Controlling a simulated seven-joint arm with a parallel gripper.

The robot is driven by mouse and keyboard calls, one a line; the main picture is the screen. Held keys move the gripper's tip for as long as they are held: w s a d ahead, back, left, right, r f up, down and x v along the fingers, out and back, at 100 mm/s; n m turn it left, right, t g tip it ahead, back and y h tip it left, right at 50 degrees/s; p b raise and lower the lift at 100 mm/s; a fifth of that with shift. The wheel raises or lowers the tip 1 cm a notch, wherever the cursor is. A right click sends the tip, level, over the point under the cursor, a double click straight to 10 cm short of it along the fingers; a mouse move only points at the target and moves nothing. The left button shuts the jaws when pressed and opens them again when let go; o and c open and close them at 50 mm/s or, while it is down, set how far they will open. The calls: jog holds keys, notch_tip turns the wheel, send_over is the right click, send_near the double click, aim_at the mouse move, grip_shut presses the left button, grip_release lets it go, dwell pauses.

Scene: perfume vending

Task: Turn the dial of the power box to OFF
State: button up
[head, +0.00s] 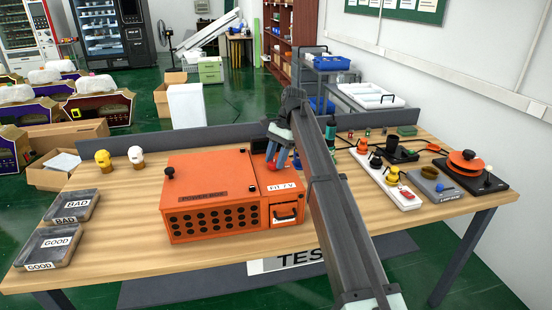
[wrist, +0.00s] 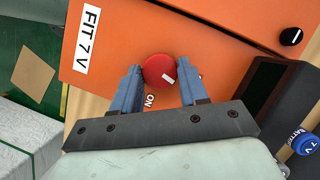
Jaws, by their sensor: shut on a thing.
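The power box (head: 205,180) is an orange box on the wooden table, with a "POWER BOX" label and a "FIT 7 V" label. Its red dial (wrist: 158,70) is round with a white mark, which points to the lower right in the wrist view. The word ON is printed just below the dial there; I see no OFF label. My gripper (wrist: 160,78) has its blue fingers on either side of the dial and is shut on it. In the head view my gripper (head: 276,158) comes down onto the right part of the box, mostly hiding the dial.
A black knob (head: 169,172) stands on the box's left part. GOOD (head: 40,262) and BAD (head: 55,212) trays lie at the table's left. Two small heads (head: 136,154) stand behind them. A white tray (head: 405,203) with bottles and an orange-topped device (head: 466,165) stand at right.

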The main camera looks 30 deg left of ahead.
dwell(0.3)
jog(key=o, duration=1.1)
jog(key=shift+c, duration=0.2)
jog(key=shift+m, duration=0.3)
